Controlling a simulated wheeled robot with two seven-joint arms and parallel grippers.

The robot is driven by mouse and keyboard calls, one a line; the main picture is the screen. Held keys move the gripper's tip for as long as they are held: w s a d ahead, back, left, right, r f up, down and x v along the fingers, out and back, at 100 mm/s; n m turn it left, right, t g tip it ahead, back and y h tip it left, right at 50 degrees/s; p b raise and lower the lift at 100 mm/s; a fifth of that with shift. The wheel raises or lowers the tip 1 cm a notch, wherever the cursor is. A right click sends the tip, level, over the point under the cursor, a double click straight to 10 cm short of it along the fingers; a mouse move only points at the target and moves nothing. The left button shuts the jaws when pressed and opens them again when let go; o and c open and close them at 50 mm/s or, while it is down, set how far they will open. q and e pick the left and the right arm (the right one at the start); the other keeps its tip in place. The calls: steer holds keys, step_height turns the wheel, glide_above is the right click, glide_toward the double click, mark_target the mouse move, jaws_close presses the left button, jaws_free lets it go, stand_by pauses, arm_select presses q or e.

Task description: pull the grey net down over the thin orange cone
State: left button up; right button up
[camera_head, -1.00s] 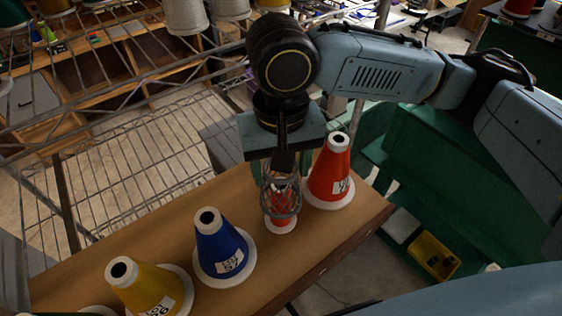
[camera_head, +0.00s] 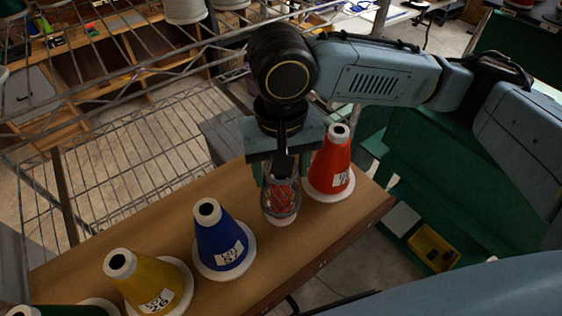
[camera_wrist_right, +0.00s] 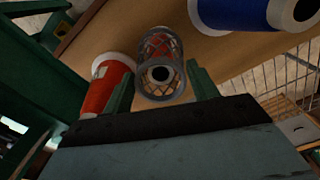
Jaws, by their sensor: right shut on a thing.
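The thin orange cone (camera_head: 281,190) stands on the brown board with the grey net (camera_head: 268,203) around it. The net's lower rim is close above the cone's white base (camera_head: 280,222); I cannot tell if they touch. My right gripper (camera_head: 279,178) points down from above and is shut on the net, its fingers on either side. In the right wrist view the gripper (camera_wrist_right: 160,88) has one green finger on each side of the net (camera_wrist_right: 164,33), and the cone's dark top hole (camera_wrist_right: 160,73) shows through the net's ring. My left gripper is not in view.
A larger orange-red cone (camera_head: 333,160) stands close to the right of the net. A blue cone (camera_head: 216,236) and a yellow cone (camera_head: 143,282) stand to the left. The board (camera_head: 130,225) is bare behind them. A wire rack (camera_head: 140,150) lies beyond.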

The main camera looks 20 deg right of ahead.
steer(key=shift+f+b, duration=0.35)
steer(key=shift+f, duration=1.3)
steer(key=o, duration=0.7)
steer(key=shift+o, duration=0.2)
steer(key=shift+r, duration=0.1)
